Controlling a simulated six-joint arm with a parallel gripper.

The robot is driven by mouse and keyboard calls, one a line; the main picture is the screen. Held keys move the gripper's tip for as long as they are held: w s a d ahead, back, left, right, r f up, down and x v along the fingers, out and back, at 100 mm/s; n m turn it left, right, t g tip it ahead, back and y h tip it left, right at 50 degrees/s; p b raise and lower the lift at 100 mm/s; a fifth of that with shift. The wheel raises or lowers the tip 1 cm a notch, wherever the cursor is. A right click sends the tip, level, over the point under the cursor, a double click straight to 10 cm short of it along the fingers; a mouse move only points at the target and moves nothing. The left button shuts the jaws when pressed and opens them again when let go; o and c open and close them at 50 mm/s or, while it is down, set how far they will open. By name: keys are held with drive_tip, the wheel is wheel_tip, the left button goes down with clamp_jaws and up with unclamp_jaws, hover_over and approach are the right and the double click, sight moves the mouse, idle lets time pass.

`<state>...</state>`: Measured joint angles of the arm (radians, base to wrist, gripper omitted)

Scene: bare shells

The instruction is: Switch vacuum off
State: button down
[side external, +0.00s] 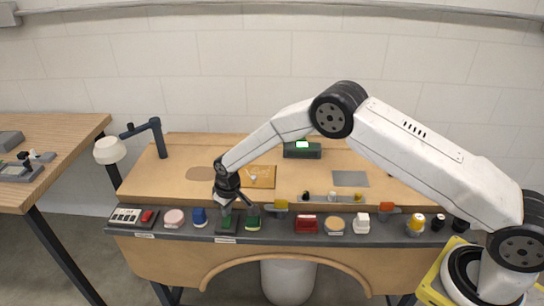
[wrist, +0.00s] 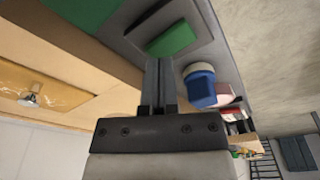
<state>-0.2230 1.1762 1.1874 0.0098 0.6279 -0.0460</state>
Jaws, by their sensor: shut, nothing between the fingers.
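My gripper (side external: 226,205) points down at the front ledge in the side view, its fingers together and empty. In the wrist view, the shut fingertips (wrist: 160,62) are right beside a green rocker-like piece (wrist: 171,39) on a dark grey plate. Whether they touch it, I cannot tell. In the side view this green piece (side external: 226,220) is partly hidden by my gripper. No readable label tells me which control is the vacuum switch. A black box with a red switch (side external: 147,216) and pale keys sits at the ledge's left end.
The ledge (side external: 280,237) is crowded: a pink round piece (side external: 174,216), a blue piece (side external: 199,216), another green block (side external: 253,218) and a red piece (side external: 306,224) stand near my gripper. A lamp (side external: 110,150) stands at the back left. The wooden bench top (side external: 320,162) is mostly open.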

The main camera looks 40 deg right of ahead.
sight(229, 217)
drive_tip(key=shift+f, duration=0.5)
idle(0.4)
drive_tip(key=shift+r, duration=3.5)
drive_tip(key=shift+s+d+r, duration=0.1)
drive_tip(key=shift+d+r, duration=0.05)
drive_tip(key=shift+r, duration=0.1)
drive_tip(key=s+d+r+m, duration=0.1)
drive_tip(key=s+d+r, duration=0.2)
drive_tip(key=s, duration=0.6)
drive_tip(key=s+d+r+m, duration=0.1)
drive_tip(key=s+d+r, duration=0.3)
drive_tip(key=s, duration=0.6)
drive_tip(key=s+d+r+m, duration=0.1)
drive_tip(key=s+d+r, duration=0.3)
drive_tip(key=s, duration=0.6)
drive_tip(key=shift+s+d+t, duration=0.15)
drive_tip(key=shift+d+t, duration=0.25)
drive_tip(key=shift+d, duration=0.55)
